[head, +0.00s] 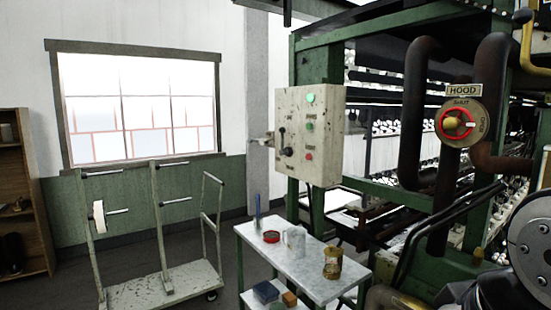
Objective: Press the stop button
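A cream control box (295,172) is mounted on the green machine frame, right of the picture's middle. On its front a red button (309,156) sits lowest on the right, with a green button (310,127) above it and a bright green round lamp or button (310,98) at the top. A black knob or lever (287,152) is on the front's left. The small labels are too small to read, so I cannot tell from them which is the stop button. My gripper is not in view; a dark round part at the lower right looks like my arm.
A small table (322,286) below the box holds a red roll (271,236), a clear mug (294,240) and a brass-coloured lantern-like object (333,262). A wheeled rack (165,284) stands left. Thick pipes and a HOOD valve (459,122) are right. Floor shows between rack and table.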

